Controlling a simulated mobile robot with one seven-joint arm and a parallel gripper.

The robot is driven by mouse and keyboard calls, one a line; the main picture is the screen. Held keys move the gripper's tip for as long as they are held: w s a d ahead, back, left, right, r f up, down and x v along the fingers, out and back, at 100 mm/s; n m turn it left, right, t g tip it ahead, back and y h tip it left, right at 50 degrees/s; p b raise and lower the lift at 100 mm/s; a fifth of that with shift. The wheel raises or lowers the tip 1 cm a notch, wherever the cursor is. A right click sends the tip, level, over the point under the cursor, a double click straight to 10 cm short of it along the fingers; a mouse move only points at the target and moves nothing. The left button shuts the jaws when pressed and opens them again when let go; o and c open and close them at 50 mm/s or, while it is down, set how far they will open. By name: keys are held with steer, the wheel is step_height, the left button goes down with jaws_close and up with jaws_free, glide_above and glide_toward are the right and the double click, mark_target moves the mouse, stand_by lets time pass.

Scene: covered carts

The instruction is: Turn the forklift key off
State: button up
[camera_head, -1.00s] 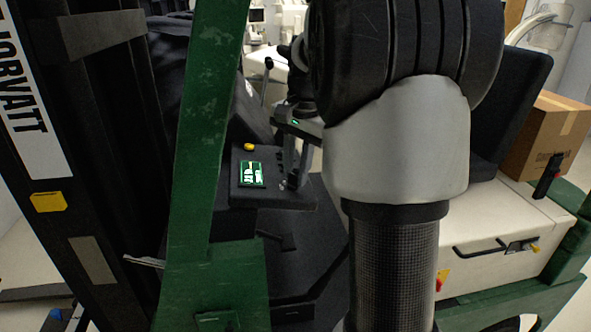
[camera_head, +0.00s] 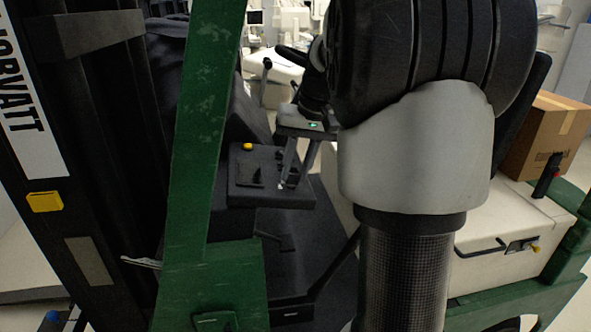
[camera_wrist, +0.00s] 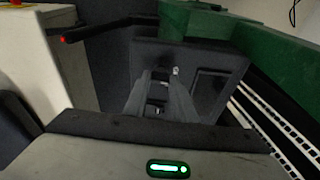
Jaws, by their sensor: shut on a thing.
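The forklift's dark dash panel (camera_head: 240,195) is left of centre in the head view, and also shows in the wrist view (camera_wrist: 225,65). Its display (camera_head: 250,176) is dark; it shows as a black rectangle in the wrist view (camera_wrist: 208,92). My gripper (camera_head: 285,184) reaches down to the panel's right side. In the wrist view its fingers (camera_wrist: 161,76) come together at the panel. A small silvery piece at their tips appears to be the key (camera_wrist: 176,71). My gripper is shut on it, and the fingers hide most of it.
A yellow button (camera_head: 248,147) sits on the panel's far edge. The forklift's green post (camera_head: 200,140) and black mast stand left of my arm. A lever with a red tip (camera_wrist: 66,39) shows in the wrist view. A cardboard box (camera_head: 545,135) is at the right.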

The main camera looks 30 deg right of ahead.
steer(key=shift+n, duration=0.3)
steer(key=o, duration=1.1)
steer(key=shift+c, duration=0.2)
steer(key=p+v, duration=0.2)
steer(key=v, duration=1.5)
steer(key=shift+r, duration=0.25)
steer(key=shift+d, duration=0.15)
